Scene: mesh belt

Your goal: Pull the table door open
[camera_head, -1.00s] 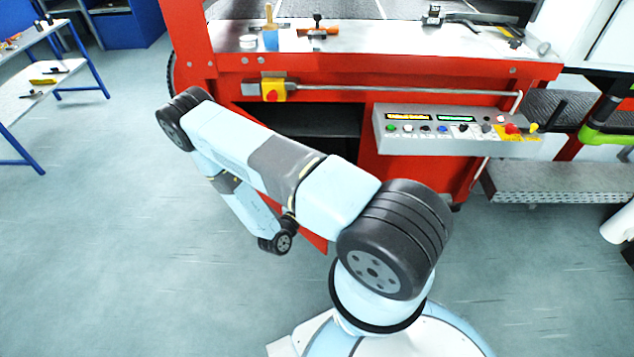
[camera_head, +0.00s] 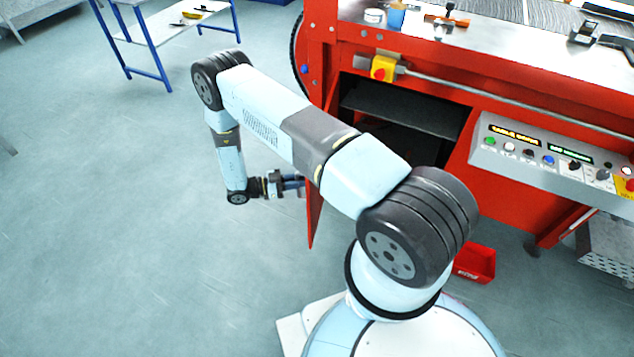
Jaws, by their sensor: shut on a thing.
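The table door (camera_head: 316,220) is a red panel, swung out from the front of the red machine table. It shows nearly edge-on, partly behind my arm. My gripper (camera_head: 294,185) is at the door's left, outer face, shut on what appears to be the door's handle. The arm and door hide the exact grip. The opening behind the door shows a dark shelf (camera_head: 405,108) and a dark inside.
A grey control panel (camera_head: 550,160) with buttons juts from the machine front at right. A red bin (camera_head: 476,262) sits low, right of my arm. A blue-framed workbench (camera_head: 150,40) stands at the back left. The floor at left is clear.

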